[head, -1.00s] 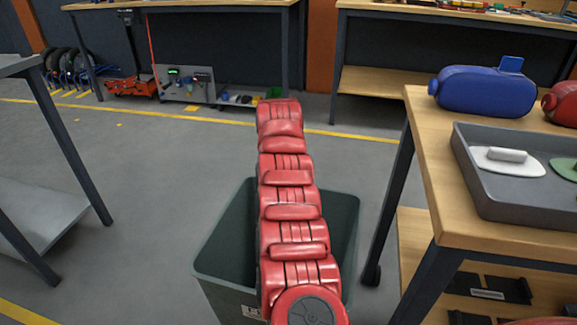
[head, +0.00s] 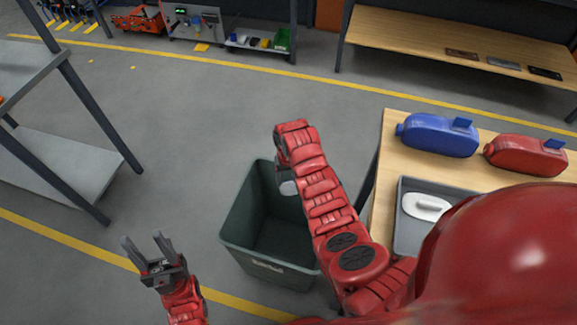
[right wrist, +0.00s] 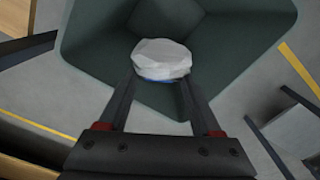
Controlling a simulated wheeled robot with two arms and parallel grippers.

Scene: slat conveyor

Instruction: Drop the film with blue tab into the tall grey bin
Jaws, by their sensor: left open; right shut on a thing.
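The crumpled whitish film (right wrist: 162,58) has a bit of blue, its tab, at its lower edge in the right wrist view. My right gripper (right wrist: 160,77) is shut on it. The film hangs over the open mouth of the tall grey bin (right wrist: 95,45). In the head view the bin (head: 238,218) stands on the floor, dark grey-green, and the film (head: 289,188) shows partly below the end of my right arm. That arm hides the right gripper's fingers and part of the bin there. My left gripper (head: 145,244) is open and empty, left of the bin.
A wooden table at the right (head: 384,150) carries a blue jug (head: 440,137), a red jug (head: 524,156) and a grey tray (head: 403,236) with a white piece in it. A metal shelf (head: 75,170) stands at the left. Floor around the bin is clear.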

